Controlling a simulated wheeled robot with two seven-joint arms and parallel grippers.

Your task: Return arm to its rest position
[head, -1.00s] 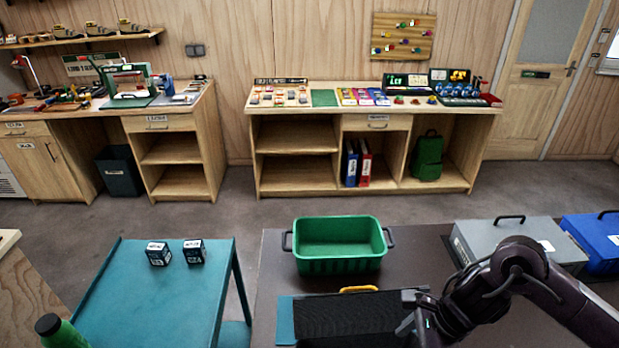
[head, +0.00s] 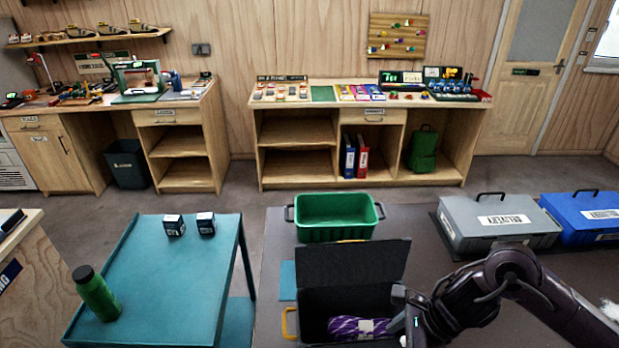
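My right arm comes in from the right in the head view. Its gripper (head: 402,318) is at the right side of an open black case (head: 318,302), close to the raised lid's lower right corner. I cannot tell whether it touches the case, and the finger gap is not clear. A purple patterned bundle with a pale band (head: 350,327) lies inside the case. The black lid (head: 350,262) stands raised at the back. My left arm and gripper are not in view.
A green bin (head: 336,220) stands behind the case. Grey (head: 500,225) and blue (head: 585,220) cases sit to the right, beyond my arm. A teal cart (head: 165,275) at left carries a green bottle (head: 97,295) and two small dark boxes (head: 190,225).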

